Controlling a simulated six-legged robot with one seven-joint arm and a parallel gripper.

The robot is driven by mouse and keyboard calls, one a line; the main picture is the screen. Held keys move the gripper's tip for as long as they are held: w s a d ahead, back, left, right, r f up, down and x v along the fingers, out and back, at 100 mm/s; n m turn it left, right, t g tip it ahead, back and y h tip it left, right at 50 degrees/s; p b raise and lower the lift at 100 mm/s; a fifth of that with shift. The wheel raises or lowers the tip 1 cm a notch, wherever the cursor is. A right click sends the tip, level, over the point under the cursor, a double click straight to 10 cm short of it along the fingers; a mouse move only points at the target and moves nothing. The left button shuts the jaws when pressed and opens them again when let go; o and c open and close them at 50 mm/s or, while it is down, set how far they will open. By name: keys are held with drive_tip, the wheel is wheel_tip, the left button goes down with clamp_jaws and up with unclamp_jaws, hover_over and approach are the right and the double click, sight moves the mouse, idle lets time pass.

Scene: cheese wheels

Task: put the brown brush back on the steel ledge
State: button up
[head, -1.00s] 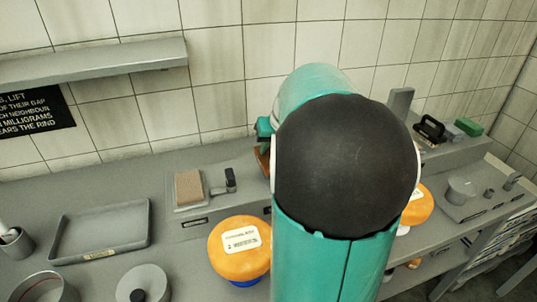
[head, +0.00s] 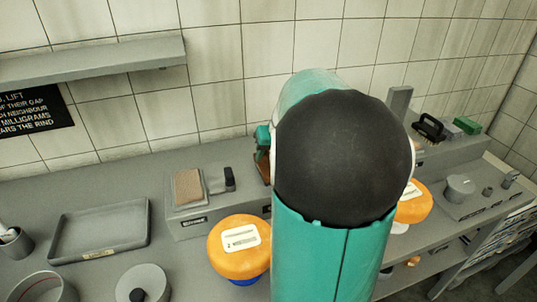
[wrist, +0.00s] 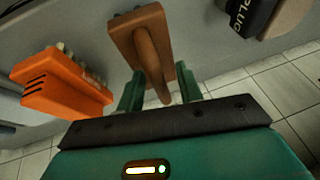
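In the wrist view the brown brush (wrist: 126,34) has its handle between the two green fingers of my gripper (wrist: 160,80), which look closed on it near their tips. Its grey bristles face away from my palm. In the head view my gripper is mostly hidden behind my arm; a brown bit of the brush (head: 263,168) shows at the arm's left edge, above the back of the bench. A raised grey ledge (head: 436,154) runs along the back right, partly hidden by my arm; I cannot tell whether it is the steel ledge. A grey wall shelf (head: 90,62) is at upper left.
An orange brush (wrist: 62,88) lies left of my fingers in the wrist view. A black-handled brush (head: 429,127) and a green block (head: 467,125) sit at the back right. Orange cheese wheels (head: 238,248) flank my arm. A grey tray (head: 99,232) lies at left.

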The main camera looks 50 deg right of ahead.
drive_tip(key=v, duration=1.2)
drive_tip(key=w+a+n, duration=0.1)
drive_tip(key=a+n, duration=0.1)
drive_tip(key=a, duration=1.4)
drive_tip(key=s+a+f+n, duration=0.2)
drive_tip(key=s+a+f, duration=0.1)
drive_tip(key=a, duration=0.6)
drive_tip(key=s+a+f+n, duration=0.2)
drive_tip(key=s+a+f, duration=0.1)
drive_tip(key=a, duration=0.6)
drive_tip(key=shift+s+t, duration=0.3)
drive_tip(key=shift+s, duration=0.5)
drive_tip(key=shift+d+f, duration=0.15)
